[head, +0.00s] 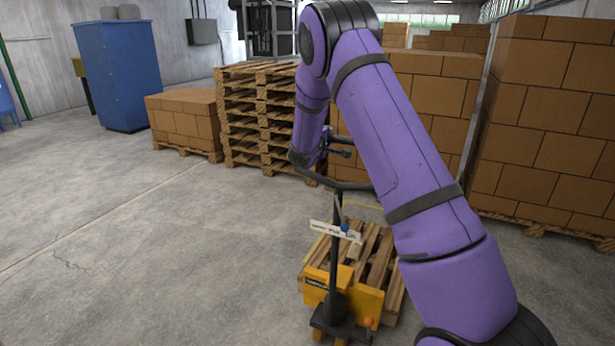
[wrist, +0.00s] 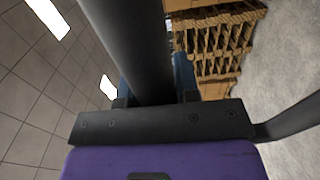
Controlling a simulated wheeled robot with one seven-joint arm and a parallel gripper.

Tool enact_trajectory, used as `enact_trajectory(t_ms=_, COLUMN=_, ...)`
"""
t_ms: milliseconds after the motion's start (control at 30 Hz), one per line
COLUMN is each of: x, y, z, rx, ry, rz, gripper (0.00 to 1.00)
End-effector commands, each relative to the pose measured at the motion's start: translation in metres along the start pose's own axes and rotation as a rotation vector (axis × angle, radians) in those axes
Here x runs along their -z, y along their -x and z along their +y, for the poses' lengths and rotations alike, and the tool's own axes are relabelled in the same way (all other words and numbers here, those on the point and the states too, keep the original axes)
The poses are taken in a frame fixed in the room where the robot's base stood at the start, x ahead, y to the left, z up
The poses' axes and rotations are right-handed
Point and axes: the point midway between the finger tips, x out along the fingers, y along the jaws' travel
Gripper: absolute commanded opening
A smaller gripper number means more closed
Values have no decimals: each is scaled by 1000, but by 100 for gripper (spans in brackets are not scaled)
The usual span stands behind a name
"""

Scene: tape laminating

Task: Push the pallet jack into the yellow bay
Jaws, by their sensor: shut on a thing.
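The pallet jack (head: 318,286) stands in the lower middle of the head view, with a yellow-orange body and a dark upright handle. A wooden pallet (head: 371,250) sits just beyond its body, over the forks, which are hidden. My gripper (head: 343,147) is at the top of the handle, partly hidden behind my purple arm. In the wrist view the dark handle bar (wrist: 138,45) runs between my jaws, which are shut on it.
A tall stack of empty pallets (head: 255,118) and a low box-laden pallet (head: 186,117) stand beyond to the left. Large stacks of cartons (head: 545,120) stand at right. A blue cabinet (head: 118,75) is at far left. The floor at left is clear.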

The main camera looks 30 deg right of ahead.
Motion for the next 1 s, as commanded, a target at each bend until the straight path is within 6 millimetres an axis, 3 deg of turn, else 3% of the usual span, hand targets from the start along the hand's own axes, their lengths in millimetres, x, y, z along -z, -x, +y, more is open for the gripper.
enact_trajectory(t_ms=433, x=-2, y=-38, z=-1, rx=1, ry=2, rz=-5, gripper=9)
enact_trajectory(t_ms=1000, x=-3, y=-52, z=-2, rx=2, ry=2, rz=-5, gripper=9)
